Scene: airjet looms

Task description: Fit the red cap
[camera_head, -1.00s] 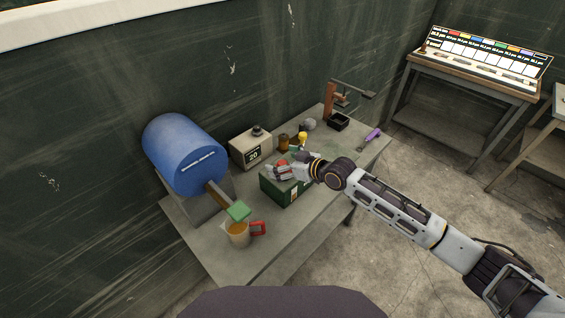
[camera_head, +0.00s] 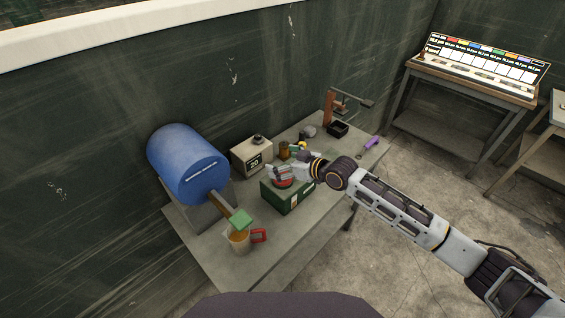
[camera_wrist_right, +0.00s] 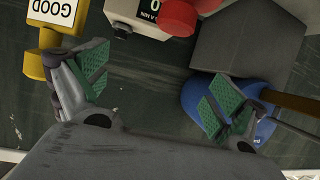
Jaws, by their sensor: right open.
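A red cap-like piece (camera_head: 283,183) shows at the fingers of my right gripper (camera_head: 281,175), over the green box (camera_head: 288,198) on the bench. The gripper partly hides it, and I cannot tell whether they touch. In the right wrist view my right gripper (camera_wrist_right: 160,88) is open, its green pads wide apart with nothing between them. Two red rounded shapes, one the larger red piece (camera_wrist_right: 178,17), lie at the top edge of that view, beyond the fingers. I cannot tell which is the cap. My left gripper is not in view.
A blue drum (camera_head: 185,160) stands at the bench's left. A cup (camera_head: 238,240) and red-handled piece (camera_head: 259,235) are in front. A yellow GOOD piece (camera_wrist_right: 60,60) is near one finger.

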